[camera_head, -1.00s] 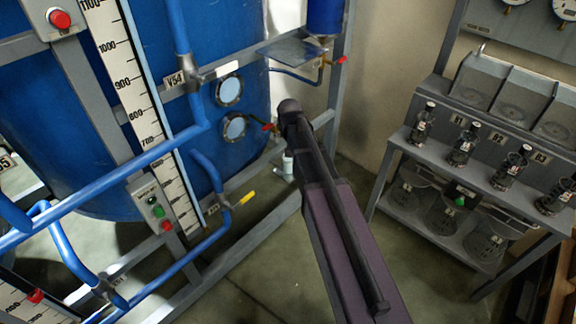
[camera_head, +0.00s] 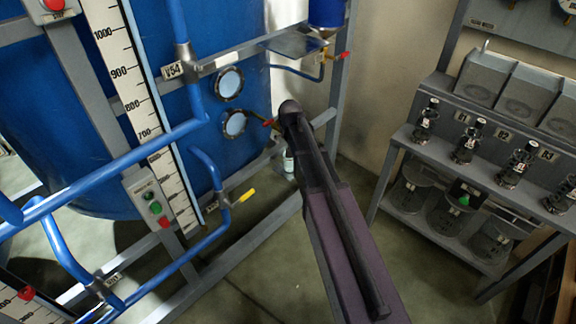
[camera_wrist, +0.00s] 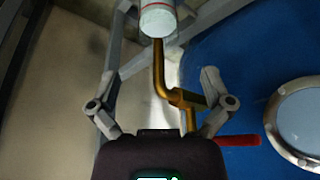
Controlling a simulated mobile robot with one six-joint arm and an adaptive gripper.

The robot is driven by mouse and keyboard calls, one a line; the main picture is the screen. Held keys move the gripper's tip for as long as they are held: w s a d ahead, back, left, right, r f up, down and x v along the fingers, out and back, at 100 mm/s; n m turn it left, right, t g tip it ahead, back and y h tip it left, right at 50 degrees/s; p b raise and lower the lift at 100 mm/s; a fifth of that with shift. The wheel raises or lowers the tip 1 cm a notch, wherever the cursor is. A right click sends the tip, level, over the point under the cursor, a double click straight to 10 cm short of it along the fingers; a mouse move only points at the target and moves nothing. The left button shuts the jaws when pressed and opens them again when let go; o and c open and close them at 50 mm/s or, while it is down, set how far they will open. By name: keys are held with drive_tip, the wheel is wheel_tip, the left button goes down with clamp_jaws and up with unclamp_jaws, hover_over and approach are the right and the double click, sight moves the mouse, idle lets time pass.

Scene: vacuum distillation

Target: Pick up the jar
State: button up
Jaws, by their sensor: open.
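The jar (camera_wrist: 158,18) is a pale, upright-looking cylinder with a red line around it, at the top of the wrist view and cut off by the edge. In the head view a small whitish jar (camera_head: 289,162) shows low beside the blue tank's frame, partly hidden by my arm. My gripper (camera_wrist: 160,78) is open and empty, its fingers apart on both sides of the view. The jar lies beyond the fingers, not between them. The head view does not show the fingers, as my arm hides them.
A brass pipe (camera_wrist: 161,70) and a red valve handle (camera_wrist: 238,140) are close to my gripper, by the blue tank (camera_wrist: 240,75). Grey frame bars (camera_head: 262,216) run along the tank. A rack (camera_head: 455,165) with several bottles stands at right. Floor between is clear.

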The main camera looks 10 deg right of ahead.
drive_tip(key=shift+b+x, duration=1.85)
drive_tip(key=shift+x, duration=0.55)
drive_tip(key=shift+f, duration=0.1)
drive_tip(key=shift+d+b+x, duration=0.2)
drive_tip(key=shift+b+x, duration=2.25)
drive_tip(key=shift+x, duration=0.05)
drive_tip(key=c, duration=1.2)
